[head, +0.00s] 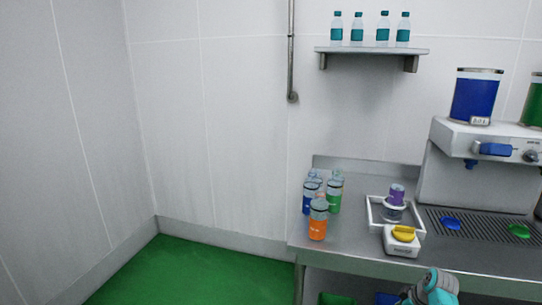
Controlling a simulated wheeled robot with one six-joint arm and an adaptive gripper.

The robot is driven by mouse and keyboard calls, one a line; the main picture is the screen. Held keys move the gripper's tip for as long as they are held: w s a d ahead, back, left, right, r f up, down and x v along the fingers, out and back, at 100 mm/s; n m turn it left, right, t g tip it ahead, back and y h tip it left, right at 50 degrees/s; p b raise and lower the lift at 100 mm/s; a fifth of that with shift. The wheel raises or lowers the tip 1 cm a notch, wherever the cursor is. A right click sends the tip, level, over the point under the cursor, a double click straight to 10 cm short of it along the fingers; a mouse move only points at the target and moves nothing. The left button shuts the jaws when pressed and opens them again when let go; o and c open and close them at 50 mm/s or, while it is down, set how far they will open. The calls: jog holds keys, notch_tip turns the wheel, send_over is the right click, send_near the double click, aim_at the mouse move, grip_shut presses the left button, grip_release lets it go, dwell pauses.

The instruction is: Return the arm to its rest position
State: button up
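A grey and teal part of my own arm (436,287) shows at the bottom edge, low in front of the steel counter (350,258). The fingers of my gripper are not in view, so I cannot see whether it holds anything. The arm part appears apart from the items on the counter.
Several cups, one with orange (318,228), stand at the counter's left. A white tray (376,222) and a yellow-topped device (402,240) sit mid-counter. The dispenser (480,160) is at right; bottles line a shelf (372,50). Green floor (190,272) at left is clear.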

jog(key=s+a+f+m+t+h, duration=0.1)
jog(key=s+a+f+m+t, duration=0.1)
jog(key=s+a+f, duration=0.65)
jog(key=s+a+f+m+t+h, duration=0.15)
jog(key=s+a+f, duration=0.35)
jog(key=s+f, duration=0.5)
jog(key=s+a+r+m+t, duration=0.15)
jog(key=s+a, duration=0.25)
jog(key=s, duration=0.7)
jog(key=s+a+r+m+t, duration=0.1)
jog(key=s+a+r+m, duration=0.1)
jog(key=s+r, duration=0.5)
jog(key=s+a+r+m+t, duration=0.1)
jog(key=s+a+r+t, duration=0.15)
jog(key=s, duration=0.95)
jog(key=s+a+r+m+t, duration=0.1)
jog(key=s+r, duration=0.5)
jog(key=r, duration=0.5)
jog(key=s+a+r+m+t, duration=0.1)
jog(key=s+r, duration=0.4)
jog(key=r, duration=0.6)
jog(key=shift+s+a, duration=0.2)
jog(key=shift+s, duration=0.2)
